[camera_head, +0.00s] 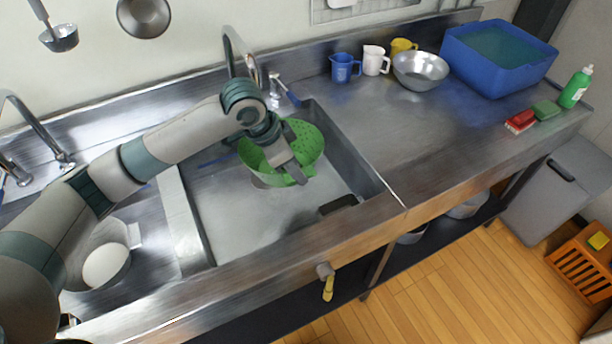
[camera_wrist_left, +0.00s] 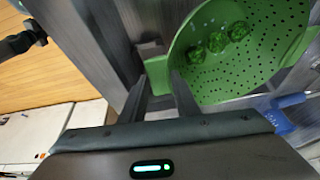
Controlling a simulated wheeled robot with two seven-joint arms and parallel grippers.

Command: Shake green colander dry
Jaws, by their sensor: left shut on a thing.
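The green colander (camera_head: 307,139) is over the right sink basin (camera_head: 235,225) in the head view. My left gripper (camera_head: 292,168) is in front of it, shut on its near edge. In the left wrist view the colander (camera_wrist_left: 255,75) fills the upper right, its perforated inside showing. Up to 3 dark green lumps (camera_wrist_left: 216,42), like broccoli, lie in it. The fingers of my left gripper (camera_wrist_left: 165,88) close on its green handle (camera_wrist_left: 158,74). I cannot tell the gap between colander and basin floor. My right gripper is in neither view.
On the right counter are a blue mug (camera_head: 342,69), a white mug (camera_head: 374,61), a metal bowl (camera_head: 420,70) and a blue tub (camera_head: 500,72). A white round item (camera_head: 106,265) lies in the left basin.

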